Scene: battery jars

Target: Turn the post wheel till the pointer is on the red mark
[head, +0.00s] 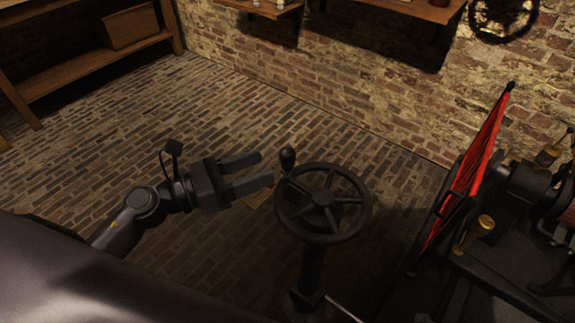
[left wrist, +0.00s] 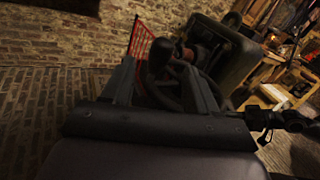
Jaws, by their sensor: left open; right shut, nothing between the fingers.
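The dark post wheel (head: 322,197) sits on top of a dark upright post (head: 312,262) in the head view. Its dark crank knob (head: 288,157) stands up from the rim at the upper left. My left gripper (head: 267,168) is open and empty, just left of the knob, its fingers pointing at it. In the left wrist view the knob (left wrist: 160,52) shows between and beyond the two open fingers (left wrist: 161,75), with part of the wheel behind it. I cannot make out the pointer or the red mark.
Right of the wheel stands a machine with a red panel (head: 468,180) and brass-coloured handles (head: 480,226). A thin pale rod (head: 343,309) lies near the post's foot. A wooden shelf unit (head: 95,68) stands at the far left. The brick floor (head: 120,125) on the left is clear.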

